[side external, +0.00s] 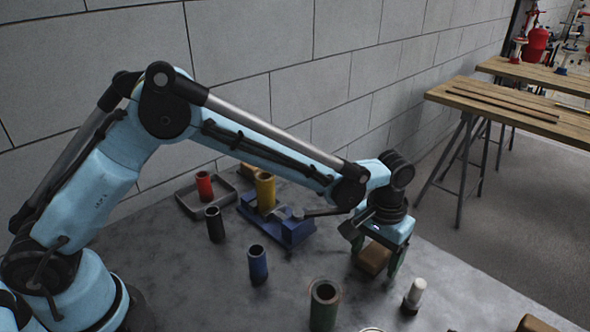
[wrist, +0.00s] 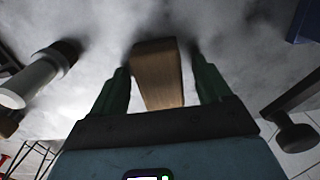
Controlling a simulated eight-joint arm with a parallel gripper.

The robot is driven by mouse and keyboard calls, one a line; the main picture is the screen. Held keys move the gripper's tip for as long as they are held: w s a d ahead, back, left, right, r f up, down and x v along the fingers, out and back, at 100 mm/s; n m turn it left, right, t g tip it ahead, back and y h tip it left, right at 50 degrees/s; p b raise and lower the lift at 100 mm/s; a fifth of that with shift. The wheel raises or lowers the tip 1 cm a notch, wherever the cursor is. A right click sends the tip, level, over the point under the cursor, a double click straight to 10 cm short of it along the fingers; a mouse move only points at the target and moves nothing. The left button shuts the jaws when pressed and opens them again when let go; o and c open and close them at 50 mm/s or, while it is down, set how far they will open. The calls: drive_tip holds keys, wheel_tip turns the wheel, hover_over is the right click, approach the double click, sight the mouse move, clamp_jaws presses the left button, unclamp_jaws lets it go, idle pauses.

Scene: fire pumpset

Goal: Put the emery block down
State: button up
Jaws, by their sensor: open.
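The emery block (side external: 375,258), a brown block, is at the right part of the grey bench, between the fingers of my gripper (side external: 377,263). In the wrist view the emery block (wrist: 158,78) lies between the two green fingers of my gripper (wrist: 162,80), with a gap on each side. The fingers are open and reach down close to the bench top. The block appears to rest on the bench; its underside is hidden.
A white-topped cylinder (side external: 415,293) stands close to the right. A blue vise (side external: 287,228) with a yellow cylinder (side external: 265,188) is to the left. Dark blue (side external: 257,263) and green (side external: 324,303) cylinders stand nearer. Another brown block (side external: 535,324) is at the lower right.

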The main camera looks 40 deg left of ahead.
sight(376, 251)
drive_tip(key=shift+r, duration=0.1)
wheel_tip(376, 251, up, 11)
drive_tip(key=s+a+r+t, duration=0.2)
drive_tip(key=s+a+r, duration=0.1)
drive_tip(key=a, duration=0.3)
drive_tip(key=s+a+r+t, duration=0.1)
drive_tip(key=s+a+r, duration=0.2)
drive_tip(key=a, duration=0.3)
drive_tip(key=s+a+f+t, duration=0.3)
drive_tip(key=s+a+t, duration=0.1)
drive_tip(key=s+a, duration=0.5)
drive_tip(key=shift+s+f, duration=0.25)
idle(0.5)
